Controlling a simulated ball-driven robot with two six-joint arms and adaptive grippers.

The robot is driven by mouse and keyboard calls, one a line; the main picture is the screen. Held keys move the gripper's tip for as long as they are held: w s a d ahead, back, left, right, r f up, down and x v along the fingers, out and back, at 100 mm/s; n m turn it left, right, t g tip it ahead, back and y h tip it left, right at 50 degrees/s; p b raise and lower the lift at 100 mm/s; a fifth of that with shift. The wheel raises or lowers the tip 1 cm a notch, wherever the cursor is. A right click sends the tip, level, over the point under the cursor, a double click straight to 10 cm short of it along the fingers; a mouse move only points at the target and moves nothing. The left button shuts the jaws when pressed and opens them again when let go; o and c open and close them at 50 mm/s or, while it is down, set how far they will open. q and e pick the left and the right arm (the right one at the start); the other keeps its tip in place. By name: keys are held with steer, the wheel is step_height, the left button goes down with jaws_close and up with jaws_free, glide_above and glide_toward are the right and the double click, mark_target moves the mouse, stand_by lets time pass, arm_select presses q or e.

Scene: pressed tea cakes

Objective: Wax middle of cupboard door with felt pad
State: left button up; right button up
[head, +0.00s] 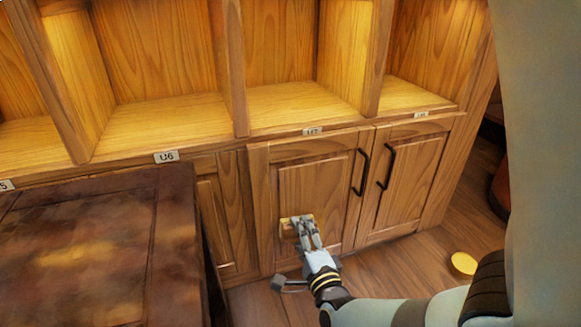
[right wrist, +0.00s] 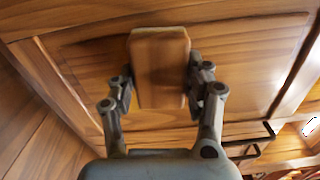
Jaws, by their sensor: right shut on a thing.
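The cupboard door (head: 320,185) is a wooden panelled door with a dark handle at its right side, below the shelf label. My right gripper (head: 304,232) is at the lower left part of this door's panel. It is shut on the felt pad (head: 288,226), a tan block. In the right wrist view the pad (right wrist: 160,68) sits between the two fingers, in front of the door panel (right wrist: 240,70). The pad looks to be at the panel face; whether it touches cannot be told. My left gripper is not in view.
A second door (head: 410,180) with a dark handle stands to the right. Empty open shelves (head: 290,105) run above. A dark brown table (head: 80,250) fills the lower left, close to the doors. A round yellow thing (head: 463,264) lies on the wooden floor at the right.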

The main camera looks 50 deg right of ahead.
steer(key=shift+s+d+b, duration=0.6)
steer(key=shift+s+d, duration=1.3)
steer(key=shift+d, duration=1.85)
steer(key=shift+w+a+r+p, duration=0.45)
steer(key=shift+w+a, duration=0.25)
steer(key=shift+a, duration=0.5)
steer(key=shift+w+a+r+p, duration=0.45)
steer(key=shift+w+a, duration=0.25)
steer(key=shift+a, duration=0.5)
steer(key=shift+w+a+r+p, duration=0.35)
steer(key=shift+w+a+r, duration=0.25)
steer(key=shift+a, duration=0.6)
steer(key=shift+w+a, duration=0.5)
steer(key=shift+a, duration=0.4)
steer(key=shift+w+a, duration=0.5)
steer(key=shift+a, duration=0.35)
steer(key=v, duration=0.6)
steer(key=shift+s+f, duration=0.15)
